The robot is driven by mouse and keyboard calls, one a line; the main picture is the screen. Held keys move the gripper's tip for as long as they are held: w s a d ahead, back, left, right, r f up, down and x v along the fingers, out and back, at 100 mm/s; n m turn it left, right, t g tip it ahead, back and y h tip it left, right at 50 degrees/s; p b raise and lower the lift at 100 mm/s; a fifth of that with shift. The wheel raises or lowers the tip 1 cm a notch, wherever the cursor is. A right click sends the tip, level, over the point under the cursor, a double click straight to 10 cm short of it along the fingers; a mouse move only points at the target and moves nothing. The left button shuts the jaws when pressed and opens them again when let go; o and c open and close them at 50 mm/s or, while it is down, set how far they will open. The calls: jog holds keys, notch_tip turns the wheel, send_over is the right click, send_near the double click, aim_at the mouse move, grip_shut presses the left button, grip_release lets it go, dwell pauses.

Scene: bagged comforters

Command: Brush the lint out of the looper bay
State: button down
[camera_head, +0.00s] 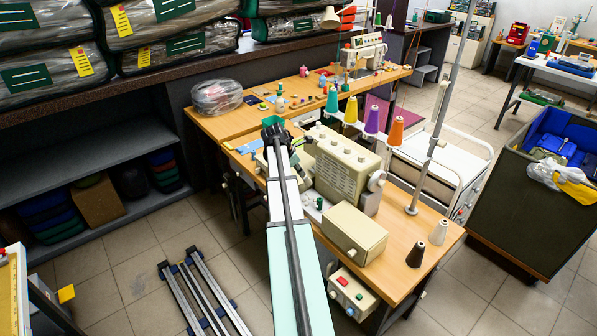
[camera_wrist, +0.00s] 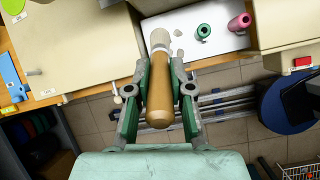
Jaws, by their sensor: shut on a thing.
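My gripper (camera_wrist: 160,78) is shut on a brush in the wrist view, its green fingers on either side. The brush has a brown wooden handle (camera_wrist: 159,108) and a pale head (camera_wrist: 160,42) pointing away from me, over the edge of a white surface (camera_wrist: 225,40). I cannot tell whether the head touches it. In the head view my gripper (camera_head: 272,135) is beside the cream sewing machine (camera_head: 343,168), with the brush not clearly visible. A small grey piece (camera_wrist: 203,31) lies on the white surface; I cannot tell if it is lint. The looper bay is not clearly identifiable.
A green spool (camera_wrist: 205,58) and pink spool (camera_wrist: 239,22) stand right of the brush head. Cream housings (camera_wrist: 85,58) flank the white surface. Metal rails (camera_head: 202,290) lie on the floor.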

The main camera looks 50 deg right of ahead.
jog(key=shift+r, duration=0.1)
dwell(0.3)
jog(key=shift+d+f+b, duration=0.75)
jog(key=shift+f+b, duration=0.25)
jog(key=shift+f, duration=2.8)
jog(key=shift+w+a+p, duration=0.7)
jog(key=shift+w+a, duration=0.1)
jog(key=shift+a, duration=3.1)
notch_tip(320, 180, up, 6)
jog(key=p, duration=0.4)
jog(key=shift+r, duration=0.2)
